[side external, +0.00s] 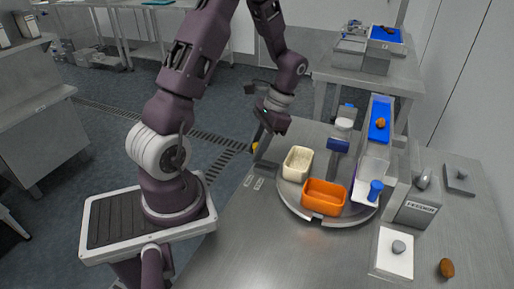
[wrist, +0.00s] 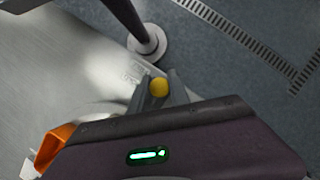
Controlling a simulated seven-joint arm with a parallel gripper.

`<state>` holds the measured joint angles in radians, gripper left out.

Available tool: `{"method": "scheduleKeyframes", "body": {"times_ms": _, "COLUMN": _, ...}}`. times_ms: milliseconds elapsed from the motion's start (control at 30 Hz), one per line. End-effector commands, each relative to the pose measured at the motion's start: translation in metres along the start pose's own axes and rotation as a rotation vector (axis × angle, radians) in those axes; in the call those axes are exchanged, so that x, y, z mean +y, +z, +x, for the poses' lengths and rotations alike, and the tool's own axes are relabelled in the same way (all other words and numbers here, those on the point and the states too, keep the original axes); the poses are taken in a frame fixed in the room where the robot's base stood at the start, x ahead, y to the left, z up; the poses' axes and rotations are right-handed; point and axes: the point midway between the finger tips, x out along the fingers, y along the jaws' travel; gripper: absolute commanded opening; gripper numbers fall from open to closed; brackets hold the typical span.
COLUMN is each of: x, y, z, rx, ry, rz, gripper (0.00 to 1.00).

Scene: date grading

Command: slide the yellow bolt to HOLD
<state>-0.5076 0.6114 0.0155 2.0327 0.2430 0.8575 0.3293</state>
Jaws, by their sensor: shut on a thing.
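The yellow bolt (wrist: 159,87) shows as a round yellow knob between the two fingers of my gripper (wrist: 160,97) in the wrist view. My gripper is shut on it. In the side view my gripper (side external: 261,138) reaches down at the near left edge of the steel table, and a bit of the yellow bolt (side external: 255,147) shows beside the fingers. Faint lettering lies on the metal near the bolt in the wrist view, too blurred to read. The bolt's track and its exact position along it are mostly hidden by my gripper.
A round turntable (side external: 316,214) carries a cream bin (side external: 298,163) and an orange bin (side external: 323,198), right of my gripper. A blue-surfaced chute (side external: 379,119) holds a brown date. A grey box (side external: 416,209) and another date (side external: 446,267) stand farther right. The table's front is clear.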

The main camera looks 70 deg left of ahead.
Motion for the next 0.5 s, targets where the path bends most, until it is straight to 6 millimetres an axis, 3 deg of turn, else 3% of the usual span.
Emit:
{"method": "scheduleKeyframes", "body": {"times_ms": 167, "x": 0.001, "y": -0.002, "z": -0.002, "rx": 0.003, "ry": -0.003, "rz": 0.0, "gripper": 0.0}}
{"method": "scheduleKeyframes", "body": {"times_ms": 500, "x": 0.024, "y": -0.024, "z": -0.011, "rx": 0.006, "ry": -0.002, "rz": -0.001, "gripper": 0.0}}
